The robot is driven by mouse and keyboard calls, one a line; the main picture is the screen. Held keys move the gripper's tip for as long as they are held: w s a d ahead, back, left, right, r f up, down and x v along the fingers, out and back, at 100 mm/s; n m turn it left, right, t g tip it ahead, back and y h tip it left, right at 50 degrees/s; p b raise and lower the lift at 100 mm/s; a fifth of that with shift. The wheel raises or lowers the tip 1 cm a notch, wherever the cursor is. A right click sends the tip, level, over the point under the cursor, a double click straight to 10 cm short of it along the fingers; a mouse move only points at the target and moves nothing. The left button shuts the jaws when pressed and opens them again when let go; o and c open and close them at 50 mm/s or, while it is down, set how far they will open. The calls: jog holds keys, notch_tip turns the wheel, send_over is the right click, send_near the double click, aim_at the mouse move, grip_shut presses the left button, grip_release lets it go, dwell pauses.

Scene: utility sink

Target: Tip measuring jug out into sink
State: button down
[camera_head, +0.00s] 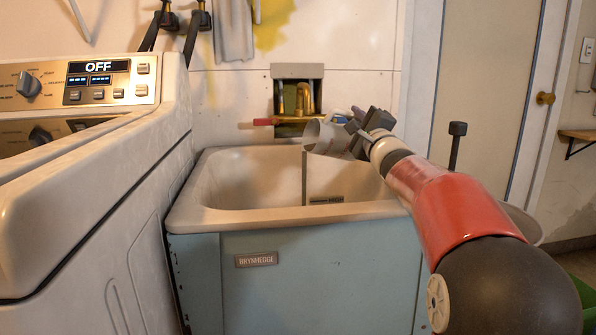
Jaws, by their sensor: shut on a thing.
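The measuring jug (322,136) is a small grey vessel, tilted onto its side over the sink, with its mouth toward the left. My gripper (354,140) is shut on the jug from the right and holds it above the basin. A thin grey vertical streak hangs below the jug's mouth down into the basin and looks like pouring liquid. The sink (290,215) is a pale deep basin in a blue-green cabinet. How much is left inside the jug is hidden, and the basin floor is mostly hidden by the front rim.
A brass tap (305,100) sits in a wall recess behind the sink, with a red handle (264,122) to its left. A white washing machine (90,200) stands close on the left. A door (487,90) is at the back right. A dark-topped post (456,145) rises behind my arm.

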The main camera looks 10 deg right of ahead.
aim_at(339, 110)
jog(key=shift+s+a+r+n+y, duration=0.15)
jog(key=shift+a+n+y, duration=0.15)
jog(key=shift+a+n, duration=0.3)
jog(key=shift+s+a+f+n+y, duration=0.15)
jog(key=shift+a+n+y, duration=0.15)
jog(key=shift+a+n, duration=0.25)
jog(key=shift+s+a+r+n+y+b, duration=0.15)
jog(key=shift+a+r+n+y+b, duration=0.5)
jog(key=shift+n, duration=0.4)
jog(key=shift+s+a+r+n+y+b, duration=0.15)
jog(key=shift+a+r+n+y+b, duration=0.35)
jog(key=shift+n+b, duration=0.45)
dwell(0.5)
